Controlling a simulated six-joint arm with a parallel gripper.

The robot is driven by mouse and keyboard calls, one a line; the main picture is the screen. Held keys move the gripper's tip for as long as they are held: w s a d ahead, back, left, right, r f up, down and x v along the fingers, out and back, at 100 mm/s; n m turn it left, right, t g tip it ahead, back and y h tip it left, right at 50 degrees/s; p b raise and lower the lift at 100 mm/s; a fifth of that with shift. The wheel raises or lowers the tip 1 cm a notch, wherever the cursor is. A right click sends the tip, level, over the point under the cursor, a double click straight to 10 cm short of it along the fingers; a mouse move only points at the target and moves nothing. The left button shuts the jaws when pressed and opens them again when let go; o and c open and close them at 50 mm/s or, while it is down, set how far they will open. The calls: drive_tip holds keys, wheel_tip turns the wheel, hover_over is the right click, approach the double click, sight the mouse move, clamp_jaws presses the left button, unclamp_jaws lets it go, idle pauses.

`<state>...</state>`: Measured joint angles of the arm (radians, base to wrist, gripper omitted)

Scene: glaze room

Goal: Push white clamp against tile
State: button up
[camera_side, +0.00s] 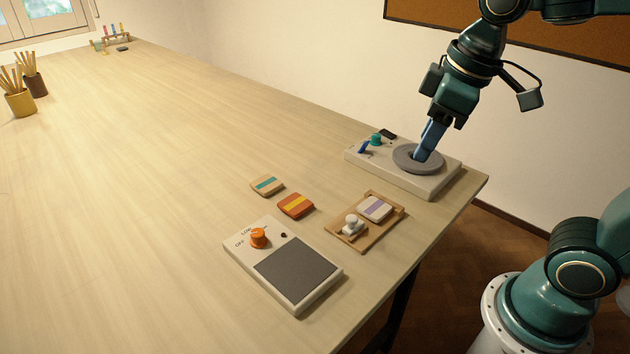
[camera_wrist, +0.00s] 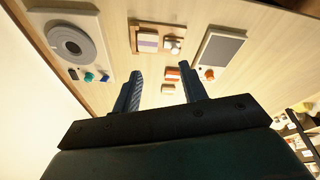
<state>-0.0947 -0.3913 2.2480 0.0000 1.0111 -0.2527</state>
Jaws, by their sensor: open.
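The white clamp (camera_side: 352,224) stands on a small wooden frame (camera_side: 344,239) right of centre in the side view. The lilac-and-white striped tile (camera_side: 376,207) lies flat in the same frame, beside the clamp. In the wrist view the clamp (camera_wrist: 173,46) is right of the tile (camera_wrist: 148,41), with what looks like a narrow gap between them. My gripper (camera_side: 424,154) appears over the grey disc in the side view, behind the frame; its exact height is unclear. In the wrist view the two blue fingers (camera_wrist: 160,70) are apart with nothing held.
The pale wheel unit (camera_side: 405,184) has a grey disc, a green knob and a blue lever. A box (camera_side: 328,284) with an orange knob and dark plate sits in front. A teal-striped tile (camera_side: 267,186) and an orange-striped tile (camera_side: 295,205) lie left of the frame.

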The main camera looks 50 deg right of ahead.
sight(352, 217)
drive_tip(key=w+a+f+n+g, duration=0.3)
drive_tip(key=w+a+n, duration=0.2)
drive_tip(key=w, duration=0.4)
drive_tip(key=shift+f, duration=0.2)
drive_tip(key=shift+w+f, duration=0.1)
drive_tip(key=shift+f, duration=0.05)
wheel_tip(352, 217, down, 14)
drive_tip(key=shift+r, duration=0.25)
idle(0.3)
clamp_jaws()
